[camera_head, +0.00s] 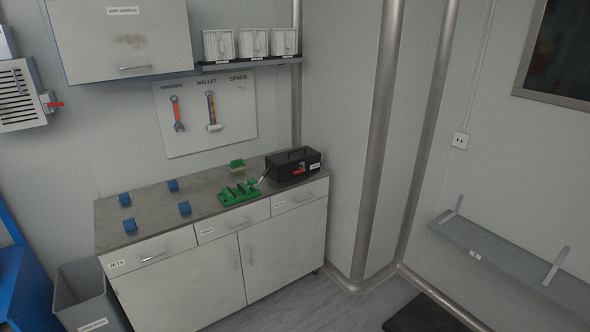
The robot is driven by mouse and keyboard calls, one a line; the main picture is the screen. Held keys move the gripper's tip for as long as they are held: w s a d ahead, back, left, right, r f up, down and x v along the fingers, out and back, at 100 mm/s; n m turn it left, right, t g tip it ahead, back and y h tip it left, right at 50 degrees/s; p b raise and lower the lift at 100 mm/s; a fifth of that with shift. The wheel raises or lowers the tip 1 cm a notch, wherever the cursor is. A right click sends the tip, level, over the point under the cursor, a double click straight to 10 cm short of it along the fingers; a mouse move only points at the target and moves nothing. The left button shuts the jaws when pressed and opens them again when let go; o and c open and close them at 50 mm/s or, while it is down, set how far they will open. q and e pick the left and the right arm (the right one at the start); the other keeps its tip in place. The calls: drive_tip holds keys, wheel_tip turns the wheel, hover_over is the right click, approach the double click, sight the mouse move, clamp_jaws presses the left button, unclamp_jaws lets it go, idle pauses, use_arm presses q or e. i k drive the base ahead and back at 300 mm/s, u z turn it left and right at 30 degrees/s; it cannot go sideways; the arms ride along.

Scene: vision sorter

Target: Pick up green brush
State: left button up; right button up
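A small green object with a tan lower part, which looks like the green brush (237,166), lies at the back of the grey countertop (155,206), near the wall. It is left of a black toolbox (292,168) and apart from it. A larger green item, which looks like a vise (239,193), sits in front of it near the counter's front edge. Neither of my grippers shows in this view.
Several blue blocks (185,208) stand on the left of the counter. A tool board (205,112) with a wrench and a hammer hangs behind. A grey bin (85,290) stands at lower left. A grey shelf or bench (510,262) is at right. Some floor is clear.

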sight(237, 165)
drive_tip(key=z, duration=0.65)
drive_tip(key=i, duration=0.6)
drive_tip(key=z, duration=0.4)
